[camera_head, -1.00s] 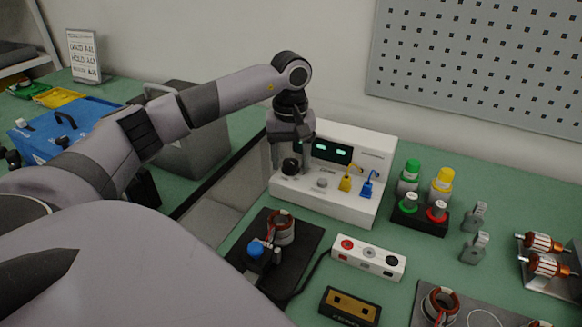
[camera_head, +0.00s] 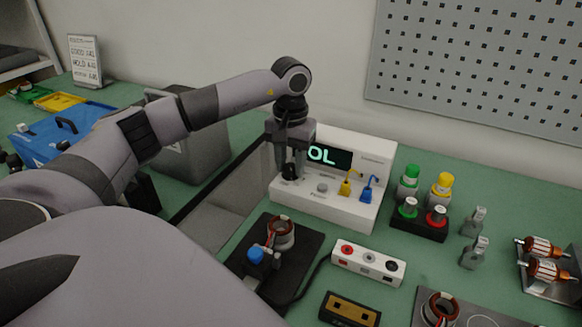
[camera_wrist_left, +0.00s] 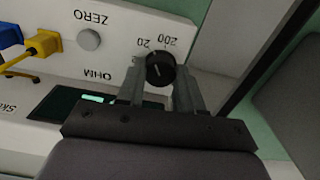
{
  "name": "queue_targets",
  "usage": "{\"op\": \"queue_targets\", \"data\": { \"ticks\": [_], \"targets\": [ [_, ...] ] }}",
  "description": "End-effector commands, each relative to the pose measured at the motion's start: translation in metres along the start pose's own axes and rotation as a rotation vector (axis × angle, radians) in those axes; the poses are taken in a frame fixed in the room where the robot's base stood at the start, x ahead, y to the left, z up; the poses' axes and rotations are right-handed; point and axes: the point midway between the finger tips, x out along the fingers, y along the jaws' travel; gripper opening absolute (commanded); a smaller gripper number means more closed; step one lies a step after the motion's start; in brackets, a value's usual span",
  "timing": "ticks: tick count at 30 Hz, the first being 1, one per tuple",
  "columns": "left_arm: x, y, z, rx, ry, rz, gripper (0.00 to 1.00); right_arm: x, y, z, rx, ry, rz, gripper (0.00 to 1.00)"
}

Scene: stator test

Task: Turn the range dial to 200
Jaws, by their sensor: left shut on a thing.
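The range dial (camera_wrist_left: 160,68) is a black round knob on the front of the white meter (camera_head: 330,205). In the left wrist view the labels 200 and 20 stand just above the dial, upside down. A short pale mark shows on its face; which label it points to is hard to tell. My left gripper (camera_wrist_left: 158,82) is shut on the dial, one finger on each side. In the head view the gripper (camera_head: 290,174) hides part of the dial. My right gripper is not in view.
Yellow (camera_head: 346,186) and blue (camera_head: 368,190) plugs sit in the meter front, beside a grey ZERO button (camera_head: 322,187). A stator (camera_head: 280,232) on a dark plate and a button box (camera_head: 369,262) lie in front. A grey bin (camera_head: 190,140) stands left.

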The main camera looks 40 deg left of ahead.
Motion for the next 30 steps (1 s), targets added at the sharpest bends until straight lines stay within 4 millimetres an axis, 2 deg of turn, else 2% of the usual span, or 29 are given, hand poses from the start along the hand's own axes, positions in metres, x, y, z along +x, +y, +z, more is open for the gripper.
{"op": "queue_targets", "data": {
  "ticks": [15, 24, 25, 26, 30],
  "targets": [
    [-0.0008, -0.0002, -0.0004, 0.54, 0.002, 0.0, 0.16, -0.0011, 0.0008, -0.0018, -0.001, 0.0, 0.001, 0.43],
    [-0.0007, -0.0001, -0.0004, 0.577, 0.002, 0.0, 0.16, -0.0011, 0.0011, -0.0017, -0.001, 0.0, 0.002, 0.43],
    [-0.0008, -0.0001, -0.0004, 0.577, 0.002, 0.0, 0.46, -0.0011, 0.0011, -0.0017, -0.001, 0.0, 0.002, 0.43],
    [-0.0007, -0.0001, -0.0004, 0.577, 0.002, 0.0, 0.55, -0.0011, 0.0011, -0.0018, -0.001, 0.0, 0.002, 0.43],
    [-0.0005, -0.0001, -0.0003, 0.576, 0.001, 0.0, 0.57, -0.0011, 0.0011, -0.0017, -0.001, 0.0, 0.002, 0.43]
  ]
}}
